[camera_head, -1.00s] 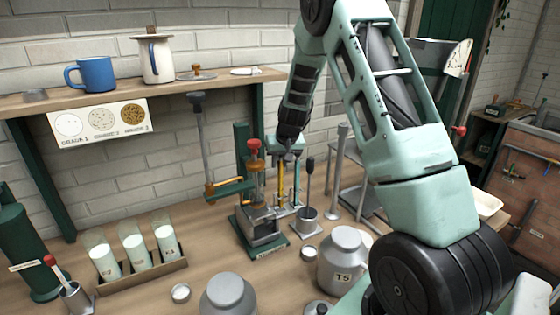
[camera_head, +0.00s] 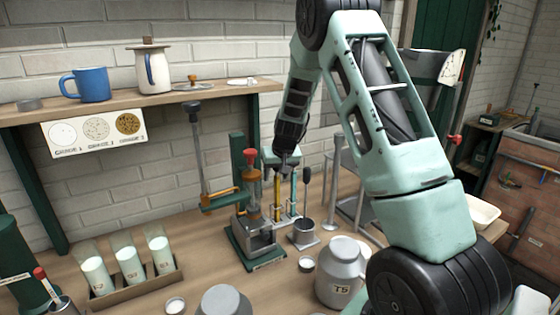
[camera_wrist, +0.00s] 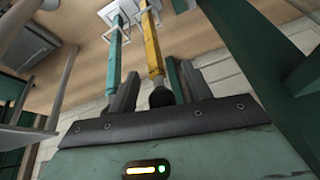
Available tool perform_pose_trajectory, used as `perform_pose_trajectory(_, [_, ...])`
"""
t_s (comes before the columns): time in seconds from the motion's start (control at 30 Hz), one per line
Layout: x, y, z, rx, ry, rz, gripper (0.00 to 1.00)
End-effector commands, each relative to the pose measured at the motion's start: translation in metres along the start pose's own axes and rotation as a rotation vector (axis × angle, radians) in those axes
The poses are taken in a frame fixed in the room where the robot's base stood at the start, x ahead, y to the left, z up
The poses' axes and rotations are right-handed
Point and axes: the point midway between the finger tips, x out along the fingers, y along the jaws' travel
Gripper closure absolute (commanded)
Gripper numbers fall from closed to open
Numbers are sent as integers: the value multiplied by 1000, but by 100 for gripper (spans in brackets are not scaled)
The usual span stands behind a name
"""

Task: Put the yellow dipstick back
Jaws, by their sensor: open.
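The yellow dipstick (camera_head: 277,196) stands upright in the rack on the bench, beside a teal dipstick (camera_head: 293,192). In the wrist view the yellow dipstick (camera_wrist: 152,50) runs down from a white square holder (camera_wrist: 148,8) to its dark knob, which lies between my fingers. The teal dipstick (camera_wrist: 115,55) is left of it in its own holder. My gripper (camera_head: 284,172) is above the dipstick tops, and its fingers (camera_wrist: 157,92) are open around the knob end. I cannot tell whether either finger touches it. The lower end of the yellow dipstick is hard to make out.
A red-knobbed pump device (camera_head: 252,205) stands close left of the rack. A small metal cup with a dark-handled tool (camera_head: 304,230) and churn T5 (camera_head: 341,270) are in front and right. A milk-bottle tray (camera_head: 137,285) is at left. A shelf (camera_head: 140,101) runs above.

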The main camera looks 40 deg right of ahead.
Motion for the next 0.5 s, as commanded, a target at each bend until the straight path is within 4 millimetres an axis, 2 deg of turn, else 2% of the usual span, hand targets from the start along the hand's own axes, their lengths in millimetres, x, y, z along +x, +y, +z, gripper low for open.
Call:
perform_pose_trajectory(0.17, [-28,-1,-1,-2,6,-1,51])
perform_pose_trajectory(0.5, [-109,-1,-1,-2,6,-2,51])
